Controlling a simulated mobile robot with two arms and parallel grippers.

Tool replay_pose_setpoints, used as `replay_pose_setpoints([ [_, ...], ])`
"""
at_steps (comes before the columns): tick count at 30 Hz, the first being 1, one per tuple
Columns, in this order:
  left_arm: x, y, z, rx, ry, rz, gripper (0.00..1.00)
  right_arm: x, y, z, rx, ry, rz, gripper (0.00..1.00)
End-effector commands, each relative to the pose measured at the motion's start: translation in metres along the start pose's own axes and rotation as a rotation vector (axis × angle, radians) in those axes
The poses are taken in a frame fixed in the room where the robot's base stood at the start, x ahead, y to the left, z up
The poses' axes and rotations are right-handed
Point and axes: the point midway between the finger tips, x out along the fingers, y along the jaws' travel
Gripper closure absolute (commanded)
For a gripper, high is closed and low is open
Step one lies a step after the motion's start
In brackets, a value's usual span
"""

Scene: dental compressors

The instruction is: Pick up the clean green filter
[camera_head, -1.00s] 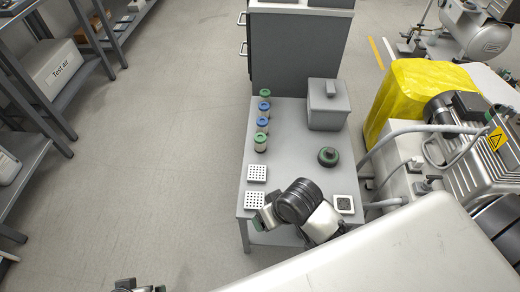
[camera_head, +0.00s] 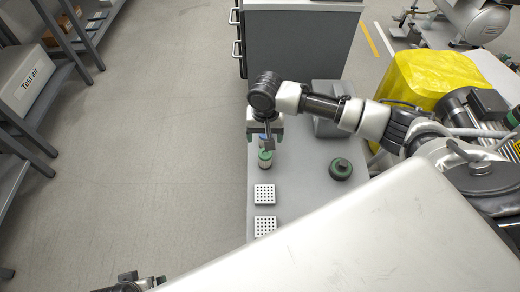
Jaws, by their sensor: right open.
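A green-topped filter (camera_head: 265,160) stands upright on the grey table, nearest in a row along its left side. A blue-topped filter (camera_head: 262,138) behind it is mostly hidden by my right gripper (camera_head: 268,143). The rest of the row is hidden behind my right arm. I cannot tell from this view whether the green filter is clean. My right gripper is open, pointing down over the row just behind the near green filter; whether it touches a filter is unclear. Part of my left arm's end (camera_head: 135,283) shows at the bottom edge, its fingers not clear.
Two white perforated blocks (camera_head: 264,194) lie at the table's near left. A dark round part with a green top (camera_head: 341,168) sits to the right. A grey box (camera_head: 326,126) is partly behind my arm. A yellow-covered unit (camera_head: 430,75) stands right; the floor at left is clear.

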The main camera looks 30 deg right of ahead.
Motion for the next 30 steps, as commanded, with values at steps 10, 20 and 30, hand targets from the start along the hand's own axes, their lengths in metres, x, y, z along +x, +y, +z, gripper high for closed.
replay_pose_setpoints([
  [10, -0.05, -0.002, -0.004, -0.003, 0.029, -0.006, 0.02, 0.047, 0.0, 0.001, -0.002, -0.001, 0.001, 0.26],
  [20, -0.072, -0.003, -0.002, -0.005, 0.041, -0.008, 0.02, 0.065, 0.001, 0.0, -0.004, 0.0, 0.001, 0.26],
  [30, -0.061, -0.002, 0.002, -0.005, 0.04, -0.008, 0.02, 0.103, 0.002, -0.001, -0.005, 0.002, -0.001, 0.26],
])
